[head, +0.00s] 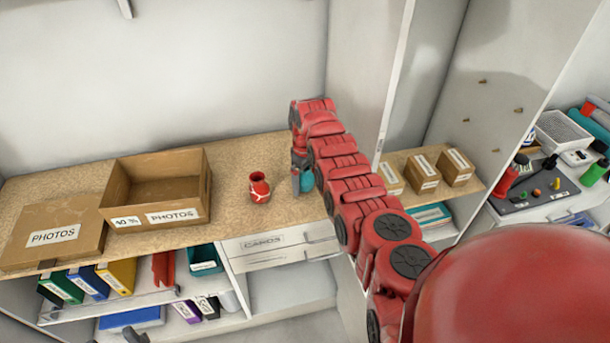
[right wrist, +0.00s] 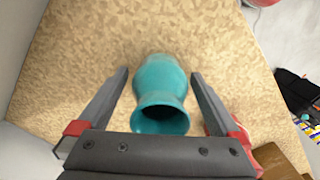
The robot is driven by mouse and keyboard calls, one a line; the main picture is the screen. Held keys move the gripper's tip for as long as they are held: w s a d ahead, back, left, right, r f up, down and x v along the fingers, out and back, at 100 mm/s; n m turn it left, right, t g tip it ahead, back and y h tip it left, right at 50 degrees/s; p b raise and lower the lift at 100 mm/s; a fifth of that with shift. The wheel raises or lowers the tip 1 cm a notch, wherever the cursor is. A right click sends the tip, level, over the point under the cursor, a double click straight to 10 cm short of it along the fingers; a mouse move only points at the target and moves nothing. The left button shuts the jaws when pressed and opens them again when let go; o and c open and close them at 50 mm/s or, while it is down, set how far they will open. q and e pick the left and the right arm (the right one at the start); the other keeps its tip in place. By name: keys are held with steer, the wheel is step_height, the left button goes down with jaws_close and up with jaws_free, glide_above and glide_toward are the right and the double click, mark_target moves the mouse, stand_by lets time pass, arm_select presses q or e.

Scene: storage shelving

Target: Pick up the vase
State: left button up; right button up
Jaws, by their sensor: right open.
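A teal vase (right wrist: 160,90) stands on the speckled worktop, its dark round mouth facing the right wrist camera. My right gripper (right wrist: 159,73) is open, with one finger on each side of the vase and a visible gap at each side. In the head view the teal vase (head: 307,183) is partly hidden behind the right gripper (head: 298,181). A red vase with pale lines (head: 260,188) stands to the left on the same worktop. A small dark shape at the bottom edge of the head view may be my left gripper (head: 135,336); its fingers are unclear.
An open cardboard box (head: 190,195) and a closed PHOTOS box (head: 55,235) stand left on the worktop (head: 235,155). A white upright panel (head: 365,75) rises close to the right of the gripper. Small boxes (head: 423,173) stand beyond it.

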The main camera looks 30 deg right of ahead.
steer(key=c, duration=1.4)
steer(key=shift+c, duration=0.2)
